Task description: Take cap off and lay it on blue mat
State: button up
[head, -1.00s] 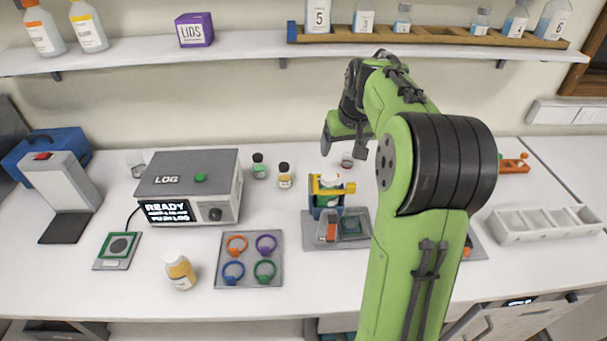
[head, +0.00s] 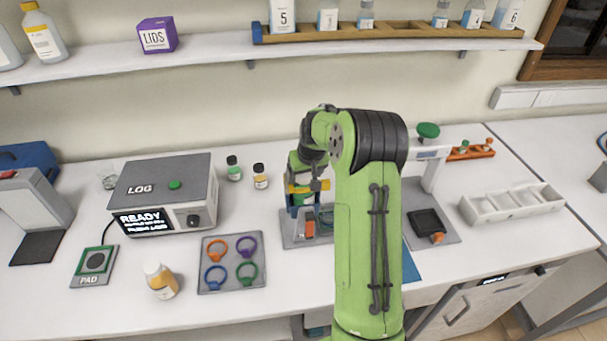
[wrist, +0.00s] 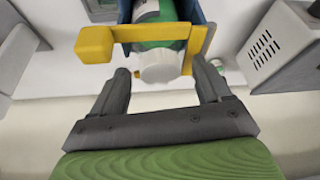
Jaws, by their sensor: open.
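A bottle (wrist: 146,12) with a green band sits in a blue holder with a yellow clamp bar (wrist: 95,43). Its white ribbed cap (wrist: 160,67) faces me in the wrist view. My gripper (wrist: 160,76) is open, with one dark finger on each side of the cap and a visible gap on both sides. In the head view the yellow clamp (head: 302,188) shows beside my arm; my arm and gripper hide the cap there. Part of the blue mat (head: 411,266) shows on the bench, right of my arm, which covers the rest.
A grey plate with coloured rings (head: 232,286), the LOG box (head: 160,195) and a loose capped bottle (head: 160,281) stand to the left. A press-like stand (head: 432,165) and a white divided tray (head: 512,204) stand to the right. The shelf (head: 220,64) runs above.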

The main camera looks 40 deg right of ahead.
jog(key=shift+s+a, duration=0.1)
jog(key=shift+s, duration=0.05)
jog(key=shift+c, duration=1.1)
jog(key=c, duration=0.9)
